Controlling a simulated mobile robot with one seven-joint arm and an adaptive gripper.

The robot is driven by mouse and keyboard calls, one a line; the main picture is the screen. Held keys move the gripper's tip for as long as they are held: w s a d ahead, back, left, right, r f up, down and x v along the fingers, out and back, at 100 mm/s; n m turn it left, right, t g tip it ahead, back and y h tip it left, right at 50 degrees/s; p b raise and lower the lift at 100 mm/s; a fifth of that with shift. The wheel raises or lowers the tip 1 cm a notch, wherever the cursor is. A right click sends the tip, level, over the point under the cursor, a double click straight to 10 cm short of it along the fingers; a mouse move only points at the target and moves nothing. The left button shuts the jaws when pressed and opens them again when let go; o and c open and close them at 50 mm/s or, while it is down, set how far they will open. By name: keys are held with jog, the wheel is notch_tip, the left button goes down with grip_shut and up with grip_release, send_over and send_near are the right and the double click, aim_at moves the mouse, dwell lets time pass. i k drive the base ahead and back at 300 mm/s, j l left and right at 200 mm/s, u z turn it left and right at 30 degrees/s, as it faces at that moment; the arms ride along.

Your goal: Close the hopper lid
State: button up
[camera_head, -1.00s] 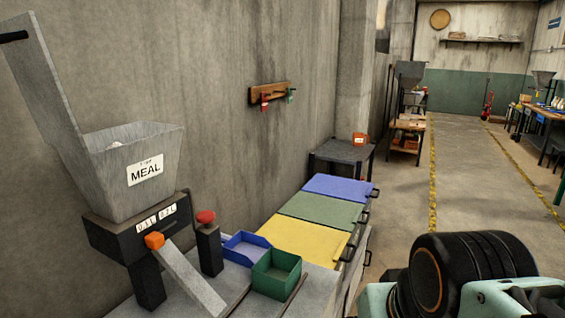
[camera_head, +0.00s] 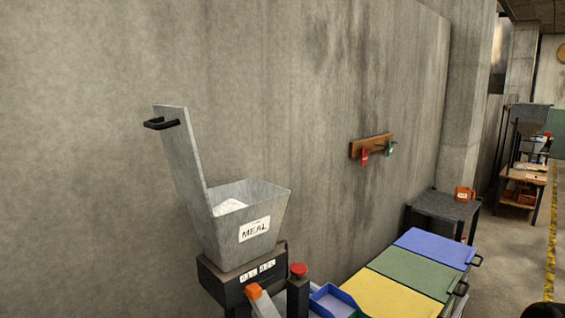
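The hopper (camera_head: 240,232) is a grey metal bin with a "MEAL" label, standing on a dark base unit by the wall, with white meal inside. Its lid (camera_head: 185,160) is a tall grey panel standing open, tilted up and back to the left from the hopper's left rim. A black handle (camera_head: 161,123) sits near the lid's top edge. My gripper is not in view; only a dark rounded bit at the bottom right corner shows, likely part of my arm.
Beside the base unit are a red button (camera_head: 298,270) and a blue tray (camera_head: 333,300). Yellow (camera_head: 395,296), green (camera_head: 412,272) and blue (camera_head: 436,247) lidded bins run to the right. A dark side table (camera_head: 446,207) stands beyond. Open floor lies at far right.

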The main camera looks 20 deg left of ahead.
aim_at(173, 122)
jog(key=u, duration=1.2)
